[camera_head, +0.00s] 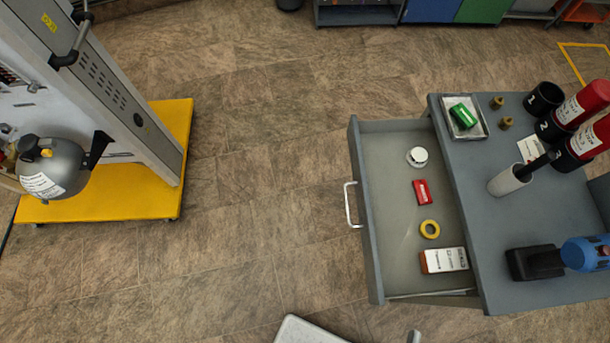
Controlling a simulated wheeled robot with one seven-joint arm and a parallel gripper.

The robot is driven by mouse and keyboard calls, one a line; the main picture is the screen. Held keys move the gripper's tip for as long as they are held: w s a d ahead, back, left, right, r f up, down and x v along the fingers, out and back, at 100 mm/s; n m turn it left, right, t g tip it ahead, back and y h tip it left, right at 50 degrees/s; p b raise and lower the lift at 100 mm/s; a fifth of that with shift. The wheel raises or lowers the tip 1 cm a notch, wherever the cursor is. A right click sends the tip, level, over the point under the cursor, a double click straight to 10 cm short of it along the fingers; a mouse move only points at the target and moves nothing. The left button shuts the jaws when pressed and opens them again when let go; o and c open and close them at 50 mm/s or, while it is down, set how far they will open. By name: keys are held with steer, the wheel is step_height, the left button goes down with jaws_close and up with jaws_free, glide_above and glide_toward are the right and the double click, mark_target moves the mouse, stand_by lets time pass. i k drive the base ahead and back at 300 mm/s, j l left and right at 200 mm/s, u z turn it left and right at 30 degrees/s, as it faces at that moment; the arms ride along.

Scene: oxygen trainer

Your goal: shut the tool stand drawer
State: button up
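The grey tool stand (490,205) is at the right of the head view. Its drawer (364,215) is open, sticking out to the left from under the stand's top. A pale bar handle (350,205) is on the drawer's left front face. Inside the drawer lie a white round item (417,157), a red box (422,192), a yellow ring (430,229) and a white and orange box (445,260). Nothing touches the handle. I do not see my gripper in this view.
The stand's top holds a tray with a green item (463,118), red cylinders (590,100), a white cup (505,181) and a blue device (587,253). A yellow-based rig (160,195) stands at the left. The floor between them is clear.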

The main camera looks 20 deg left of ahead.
mark_target(390, 215)
steer(key=k+u, duration=0.15)
steer(key=u, duration=0.3)
steer(key=k+j+u, duration=0.1)
steer(key=u, duration=0.35)
steer(key=j+u, duration=0.35)
steer(key=u, duration=0.15)
